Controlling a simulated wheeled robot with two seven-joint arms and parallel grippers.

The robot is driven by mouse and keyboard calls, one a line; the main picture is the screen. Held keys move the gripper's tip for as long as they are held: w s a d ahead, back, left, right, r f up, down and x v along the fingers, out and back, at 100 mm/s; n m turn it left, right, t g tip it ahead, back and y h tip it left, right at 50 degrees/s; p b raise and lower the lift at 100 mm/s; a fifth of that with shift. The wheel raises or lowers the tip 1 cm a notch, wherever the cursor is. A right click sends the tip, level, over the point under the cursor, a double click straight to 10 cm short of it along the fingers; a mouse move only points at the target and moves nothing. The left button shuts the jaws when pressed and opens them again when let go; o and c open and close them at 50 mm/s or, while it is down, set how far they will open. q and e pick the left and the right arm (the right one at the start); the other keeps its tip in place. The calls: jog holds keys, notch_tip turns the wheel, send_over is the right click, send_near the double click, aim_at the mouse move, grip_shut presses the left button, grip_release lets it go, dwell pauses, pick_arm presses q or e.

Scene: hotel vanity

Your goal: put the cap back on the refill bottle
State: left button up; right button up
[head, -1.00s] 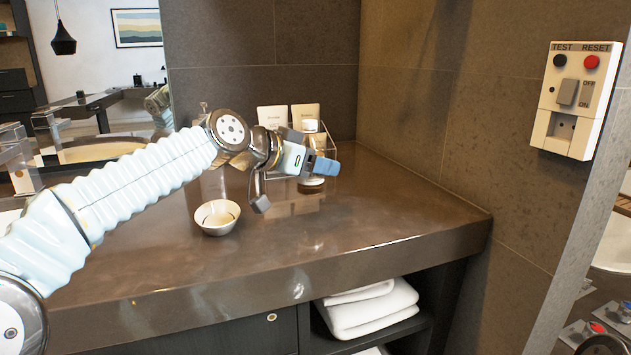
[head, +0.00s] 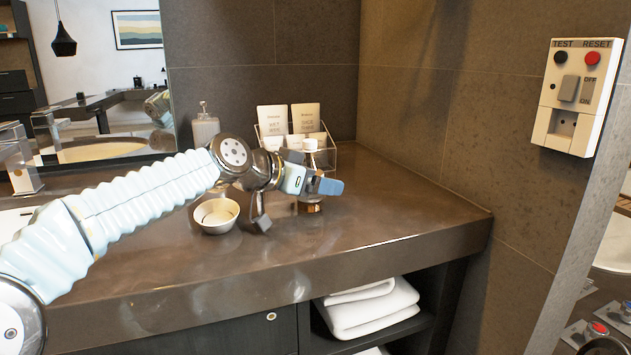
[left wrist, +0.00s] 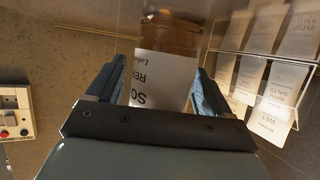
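The refill bottle (head: 311,206) is a brownish bottle with a pale top, near the front of the caddy on the counter. In the left wrist view its amber body and white label (left wrist: 163,80) fill the space between my fingers. My left gripper (head: 318,185) is shut on the bottle, with the blue fingers at its sides. The bottle looks upright, with its base at or just above the counter; I cannot tell which. No separate cap can be made out. My right gripper is not in view.
A small white bowl (head: 216,216) stands left of the gripper, its contents unclear. A clear caddy (head: 328,157) with packets is behind the bottle, a soap dispenser (head: 204,127) at the back. The counter (head: 400,215) is clear to the right. A switch box (head: 573,97) hangs on the wall.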

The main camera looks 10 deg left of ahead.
pick_arm(q)
jog(key=shift+r, duration=0.1)
jog(key=shift+r, duration=0.1)
jog(key=b+v, duration=0.3)
jog(key=v, duration=0.7)
jog(key=shift+s+a, duration=0.25)
jog(key=shift+s, duration=0.1)
jog(key=shift+s+a+r, duration=0.25)
jog(key=shift+s+a, duration=0.05)
jog(key=shift+s, duration=0.15)
